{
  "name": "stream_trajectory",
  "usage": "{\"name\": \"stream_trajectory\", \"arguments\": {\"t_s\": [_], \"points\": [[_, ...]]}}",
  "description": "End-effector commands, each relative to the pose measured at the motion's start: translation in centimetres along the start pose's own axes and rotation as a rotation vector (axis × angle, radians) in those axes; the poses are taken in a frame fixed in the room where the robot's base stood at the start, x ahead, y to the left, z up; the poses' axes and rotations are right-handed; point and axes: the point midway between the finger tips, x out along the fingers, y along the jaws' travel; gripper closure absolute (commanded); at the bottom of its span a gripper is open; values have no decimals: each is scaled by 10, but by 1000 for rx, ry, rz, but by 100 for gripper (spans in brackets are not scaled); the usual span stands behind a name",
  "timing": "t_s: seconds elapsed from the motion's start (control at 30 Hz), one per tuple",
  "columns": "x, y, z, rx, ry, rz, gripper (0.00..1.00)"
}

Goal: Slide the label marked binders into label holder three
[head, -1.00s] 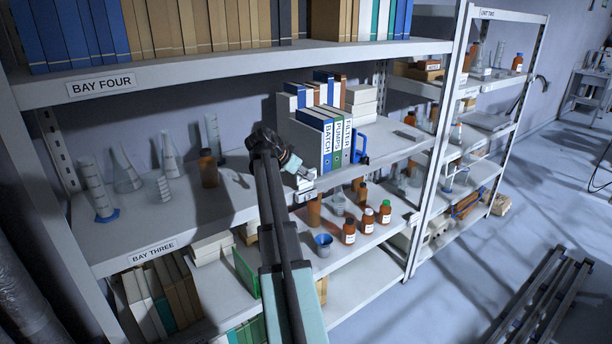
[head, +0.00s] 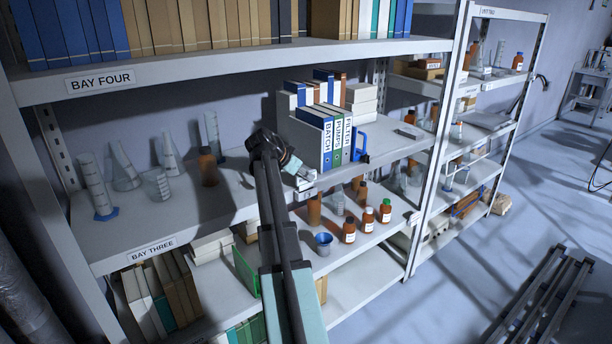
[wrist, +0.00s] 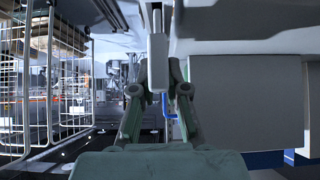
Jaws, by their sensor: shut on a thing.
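My gripper (head: 303,181) is at the front edge of the middle shelf, just below and left of the standing binders. In the wrist view my gripper (wrist: 158,90) is closed on a pale, narrow piece (wrist: 157,48), seen nearly edge-on between the fingertips. I take it to be the binders label, but no writing on it is readable. The label holder three cannot be made out clearly; my gripper and arm cover part of the shelf edge there. Whether the label touches a holder cannot be told.
Binders marked Batch, Pumps and Filter (head: 336,142) stand on the middle shelf beside a blue bookend (head: 361,147). Brown bottles (head: 367,220) and a blue cup (head: 323,244) stand on the shelf below. Glassware (head: 97,188) fills the left. A wire rack (wrist: 45,90) shows in the wrist view.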

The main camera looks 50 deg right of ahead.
Motion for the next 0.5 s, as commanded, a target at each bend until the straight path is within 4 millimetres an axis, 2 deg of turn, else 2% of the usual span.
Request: {"name": "stream_trajectory", "arguments": {"t_s": [0.5], "points": [[7,0,7,0,0,0,100]]}}
